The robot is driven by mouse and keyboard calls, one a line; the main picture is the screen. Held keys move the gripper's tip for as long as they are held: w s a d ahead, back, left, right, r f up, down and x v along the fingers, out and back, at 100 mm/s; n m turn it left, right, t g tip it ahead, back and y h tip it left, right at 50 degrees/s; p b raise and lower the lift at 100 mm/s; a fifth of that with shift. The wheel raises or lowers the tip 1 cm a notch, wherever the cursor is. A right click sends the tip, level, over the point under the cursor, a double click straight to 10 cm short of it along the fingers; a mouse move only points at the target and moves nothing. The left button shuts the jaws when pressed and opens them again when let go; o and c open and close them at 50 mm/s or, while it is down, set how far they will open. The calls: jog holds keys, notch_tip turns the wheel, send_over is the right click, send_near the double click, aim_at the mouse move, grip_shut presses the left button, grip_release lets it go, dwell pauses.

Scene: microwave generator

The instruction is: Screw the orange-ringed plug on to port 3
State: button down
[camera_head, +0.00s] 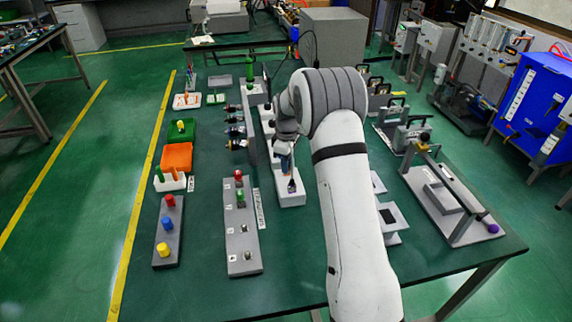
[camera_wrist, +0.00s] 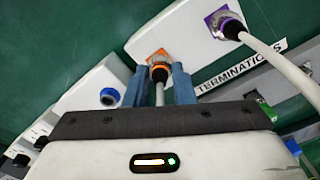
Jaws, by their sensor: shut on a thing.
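In the wrist view, the orange-ringed plug (camera_wrist: 159,73) sits between the two blue fingers of my gripper (camera_wrist: 158,84), which is shut on it. Its pale cable runs back toward my gripper. The plug is at an orange square port (camera_wrist: 158,56) on a white block; whether its thread is engaged I cannot tell. No port number is readable, so I cannot tell which is port 3. In the head view, my gripper (camera_head: 287,158) points down over the row of white blocks, and my arm hides the plug.
A purple-marked plug (camera_wrist: 228,26) with a thick pale cable is on the same white block, right of my gripper. A blue-ringed port (camera_wrist: 109,97) is at left. In the head view, a grey strip with red and green pieces (camera_head: 241,225) lies left of my arm.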

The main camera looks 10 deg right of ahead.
jog(key=n+b, duration=0.1)
jog(key=n, duration=1.2)
jog(key=shift+n, duration=0.4)
dwell(0.4)
jog(key=c, duration=1.2)
grip_release()
notch_tip(320, 180, up, 8)
jog(key=shift+f+b, duration=0.25)
jog(key=shift+b, duration=0.15)
jog(key=shift+r, duration=0.2)
